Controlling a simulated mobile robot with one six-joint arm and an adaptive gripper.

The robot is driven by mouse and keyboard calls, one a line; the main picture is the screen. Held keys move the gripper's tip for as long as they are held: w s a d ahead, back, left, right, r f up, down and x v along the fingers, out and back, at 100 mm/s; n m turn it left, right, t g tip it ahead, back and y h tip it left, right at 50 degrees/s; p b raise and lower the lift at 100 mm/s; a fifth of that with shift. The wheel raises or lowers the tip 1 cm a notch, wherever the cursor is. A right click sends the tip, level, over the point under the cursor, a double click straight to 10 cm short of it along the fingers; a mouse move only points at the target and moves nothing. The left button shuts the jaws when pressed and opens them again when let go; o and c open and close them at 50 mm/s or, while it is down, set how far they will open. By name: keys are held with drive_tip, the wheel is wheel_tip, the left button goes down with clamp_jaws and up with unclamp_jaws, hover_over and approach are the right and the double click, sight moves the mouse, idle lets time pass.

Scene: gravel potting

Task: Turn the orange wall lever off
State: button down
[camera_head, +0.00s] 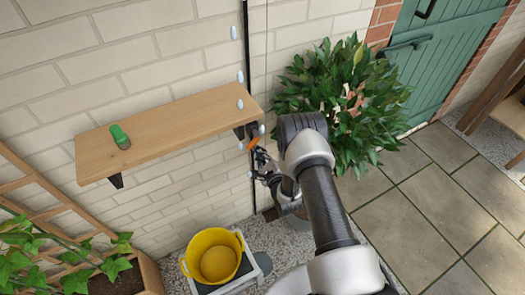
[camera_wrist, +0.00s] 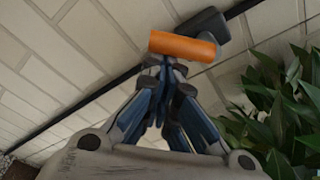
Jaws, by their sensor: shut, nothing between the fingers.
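The orange wall lever (camera_head: 254,142) is small and sits on the wall just below the right end of the wooden shelf. In the wrist view the orange lever (camera_wrist: 182,46) lies nearly level, tilted slightly down to the right, joined to a dark fitting (camera_wrist: 204,24) on the wall. My gripper (camera_wrist: 168,64) is shut, with its fingertips at the lever's lower edge; I cannot tell whether they touch it. In the head view my gripper (camera_head: 258,155) shows just below the lever, partly hidden by my arm.
A wooden shelf (camera_head: 170,128) holds a green-topped bottle (camera_head: 120,137). A dark vertical pipe (camera_head: 246,50) runs along the wall. A leafy bush (camera_head: 350,105) stands close right of my arm. A yellow tub (camera_head: 214,256) stands below. Paving lies open at the right.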

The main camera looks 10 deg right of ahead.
sight(250, 149)
drive_tip(key=shift+s+a+r, duration=0.25)
drive_tip(key=shift+a+r, duration=0.2)
drive_tip(key=shift+a, duration=0.3)
drive_tip(key=shift+s+a+r, duration=0.2)
drive_tip(key=shift+a+r, duration=0.25)
drive_tip(key=shift+a, duration=0.25)
drive_tip(key=shift+a+r, duration=0.1)
drive_tip(key=shift+r, duration=0.05)
